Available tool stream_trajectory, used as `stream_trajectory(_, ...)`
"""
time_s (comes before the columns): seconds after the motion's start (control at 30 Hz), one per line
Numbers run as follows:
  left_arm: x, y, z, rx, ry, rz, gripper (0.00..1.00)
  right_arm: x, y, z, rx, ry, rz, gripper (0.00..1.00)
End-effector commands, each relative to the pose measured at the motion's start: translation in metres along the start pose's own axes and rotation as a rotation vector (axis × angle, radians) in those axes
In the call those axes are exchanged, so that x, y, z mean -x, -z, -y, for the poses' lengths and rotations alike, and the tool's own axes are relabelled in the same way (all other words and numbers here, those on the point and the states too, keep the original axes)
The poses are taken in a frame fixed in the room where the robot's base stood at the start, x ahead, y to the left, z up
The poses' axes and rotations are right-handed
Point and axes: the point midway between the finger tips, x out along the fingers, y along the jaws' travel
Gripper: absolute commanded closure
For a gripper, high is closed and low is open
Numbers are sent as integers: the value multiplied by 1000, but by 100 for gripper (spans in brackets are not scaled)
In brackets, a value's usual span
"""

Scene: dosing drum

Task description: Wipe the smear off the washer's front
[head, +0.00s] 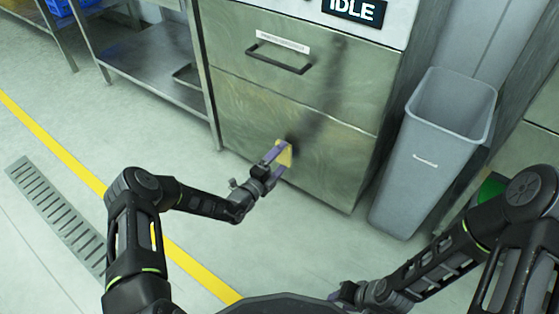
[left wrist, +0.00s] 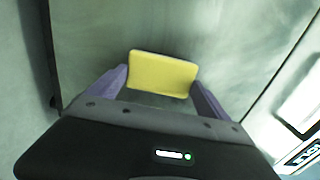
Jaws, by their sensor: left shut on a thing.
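The washer (head: 285,95) has a brushed metal front with a drawer handle, and an "IDLE" display above it. A dark, blurry smear (head: 318,115) runs down the front from upper right to lower middle. My left gripper (head: 275,160) is shut on a yellow sponge (head: 284,153), which also shows between the purple fingers in the left wrist view (left wrist: 162,74). The sponge is at the lower front panel, by the smear's lower end; I cannot tell if it touches. My right gripper (head: 345,293) is at the bottom edge, partly hidden, its fingers unclear.
A grey bin (head: 425,155) stands just right of the washer. A steel shelf (head: 150,75) with a blue crate (head: 62,6) nearby is on the left. A floor drain (head: 55,210) and yellow line (head: 195,268) mark open floor.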

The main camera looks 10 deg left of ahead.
Motion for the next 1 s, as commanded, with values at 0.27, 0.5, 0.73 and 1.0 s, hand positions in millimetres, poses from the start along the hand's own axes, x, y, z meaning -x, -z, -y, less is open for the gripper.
stream_trajectory(0.27,-6,0,0,1,1,0,52,-4,0,-1,0,0,0,64)
stream_trajectory(0.5,-11,0,0,0,1,0,52,-6,0,-2,0,0,0,64)
stream_trajectory(0.73,-15,0,-1,0,0,0,52,-9,-1,-3,0,0,0,64)
stream_trajectory(1.0,-15,5,1,2,0,0,52,-5,0,-2,0,0,0,64)
